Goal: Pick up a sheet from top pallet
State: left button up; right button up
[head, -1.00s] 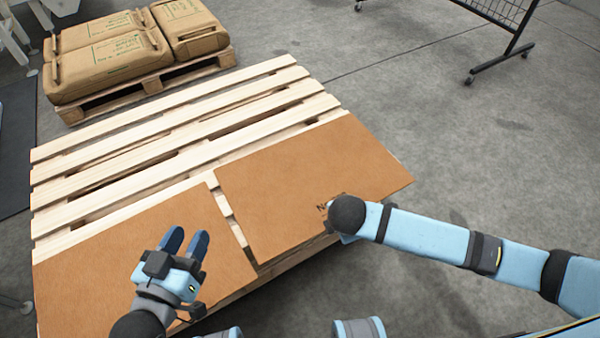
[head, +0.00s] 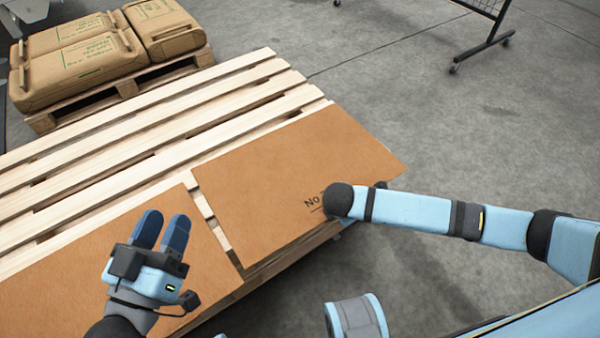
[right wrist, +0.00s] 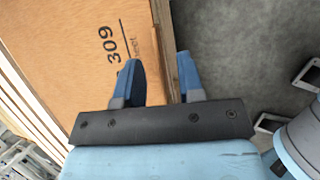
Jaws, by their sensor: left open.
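Two flat brown sheets lie side by side on the top pallet (head: 150,128), one at the right (head: 285,175) with printed lettering and one at the left (head: 60,285). My left gripper (head: 161,222) is open and empty above the left sheet. My right arm reaches over the front right part of the right sheet; its gripper is mostly hidden in the head view. In the right wrist view, my right gripper (right wrist: 160,75) is open. One finger overlaps the printed sheet (right wrist: 85,25) and the other is past its edge. Contact cannot be told.
Brown sacks (head: 75,55) lie on a smaller pallet (head: 125,88) at the back left. A wheeled wire rack (head: 485,45) stands at the back right.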

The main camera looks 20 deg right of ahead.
jog(key=b+x, duration=0.1)
jog(key=x, duration=0.2)
jog(key=shift+w+d+f, duration=0.15)
jog(key=shift+f, duration=0.05)
pick_arm(q)
notch_tip(320, 180, down, 3)
jog(key=shift+w+d+f+g, duration=0.1)
jog(key=shift+g, duration=0.6)
pick_arm(e)
jog(key=shift+c, duration=0.2)
grip_shut()
jog(key=shift+r, duration=0.1)
